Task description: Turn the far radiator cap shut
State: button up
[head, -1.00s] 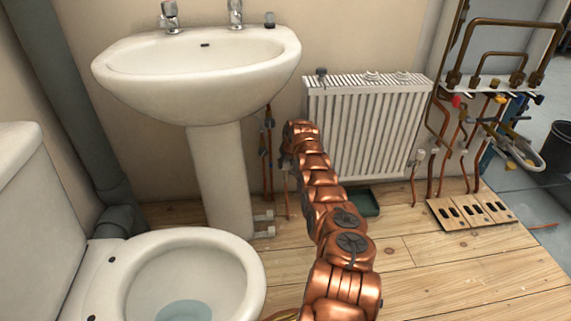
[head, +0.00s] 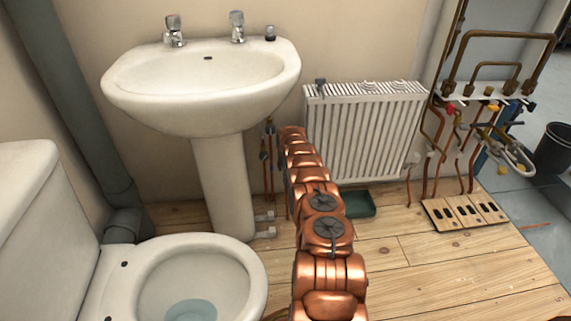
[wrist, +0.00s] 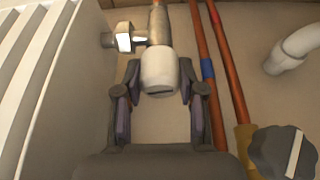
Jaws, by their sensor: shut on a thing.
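A white radiator cap (wrist: 159,72) sits on the valve body (wrist: 158,25) beside the radiator, seen in the wrist view. My gripper (wrist: 159,78) has one dark finger on each side of this cap and is shut on it. The white ribbed radiator (head: 364,135) stands against the wall in the head view; its side panel (wrist: 75,95) fills the left of the wrist view. In the head view my copper-coloured arm hides the gripper and the held cap.
Copper pipes (wrist: 222,75) and a dark knob (wrist: 283,152) lie close to the right of my gripper in the wrist view. The sink pedestal (head: 223,185) and toilet (head: 190,285) stand left of my arm. A green tray (head: 358,204) lies below the radiator.

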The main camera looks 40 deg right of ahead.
jog(key=shift+w+a+m+g+h, duration=0.15)
jog(key=shift+m+g+h, duration=0.15)
jog(key=shift+m, duration=0.8)
jog(key=shift+f+m, duration=0.1)
jog(key=shift+m, duration=0.2)
jog(key=o, duration=1.1)
jog(key=shift+o, duration=0.2)
jog(key=shift+r, duration=0.2)
jog(key=s+a+r, duration=0.4)
jog(key=s+a, duration=0.4)
jog(key=a, duration=0.3)
jog(key=shift+s+r, duration=0.2)
jog(key=shift+s, duration=0.05)
dwell(0.3)
